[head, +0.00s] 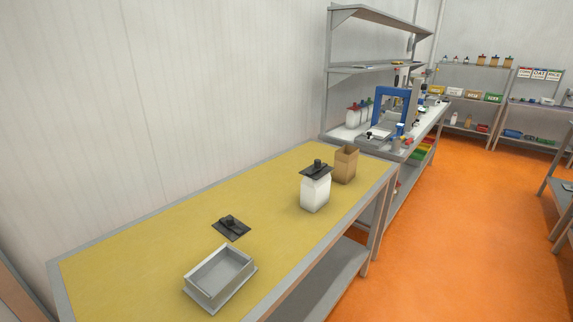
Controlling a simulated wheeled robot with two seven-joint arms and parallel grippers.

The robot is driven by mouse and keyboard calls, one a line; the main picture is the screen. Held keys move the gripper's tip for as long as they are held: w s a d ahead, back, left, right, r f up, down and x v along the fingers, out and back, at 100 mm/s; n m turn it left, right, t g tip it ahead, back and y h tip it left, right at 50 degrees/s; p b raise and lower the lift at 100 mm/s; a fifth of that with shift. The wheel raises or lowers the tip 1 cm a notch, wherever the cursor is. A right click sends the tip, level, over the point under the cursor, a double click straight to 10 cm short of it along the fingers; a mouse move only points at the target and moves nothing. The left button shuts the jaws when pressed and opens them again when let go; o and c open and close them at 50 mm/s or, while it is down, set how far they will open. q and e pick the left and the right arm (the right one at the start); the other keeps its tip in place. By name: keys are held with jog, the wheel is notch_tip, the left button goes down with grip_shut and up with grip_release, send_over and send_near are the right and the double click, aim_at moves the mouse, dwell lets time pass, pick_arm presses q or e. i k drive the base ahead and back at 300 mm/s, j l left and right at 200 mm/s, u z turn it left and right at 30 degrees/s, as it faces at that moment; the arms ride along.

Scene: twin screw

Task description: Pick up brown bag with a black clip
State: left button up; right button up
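A brown open-topped bag (346,165) stands upright near the far right end of the yellow-topped table (150,246). No black clip shows on the brown bag. Just left of it and nearer stands a white container (315,193) with a flat black piece with a knob (317,168) on its top. A similar flat black piece (231,227) with a raised part lies on the table further left; I cannot tell whether either black piece is a clip. Neither of my grippers is in the head view.
A grey open tray (220,277) sits at the table's front edge. Behind the table's right end is a bench (352,133) with a blue frame (394,92) and bottles. Metal shelving (379,17) rises above it. Orange floor (450,235) at the right is clear.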

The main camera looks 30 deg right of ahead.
aim_at(346, 159)
jog(key=l+u, duration=0.3)
jog(key=l, duration=0.15)
jog(key=l+u, duration=0.3)
jog(key=l, duration=0.15)
jog(key=k+l+u, duration=0.15)
jog(key=l+u, duration=0.2)
jog(key=k+l+u, duration=0.15)
jog(key=l+u, duration=0.15)
jog(key=l, duration=0.15)
jog(key=k+l+u, duration=0.3)
jog(key=i+l, duration=0.1)
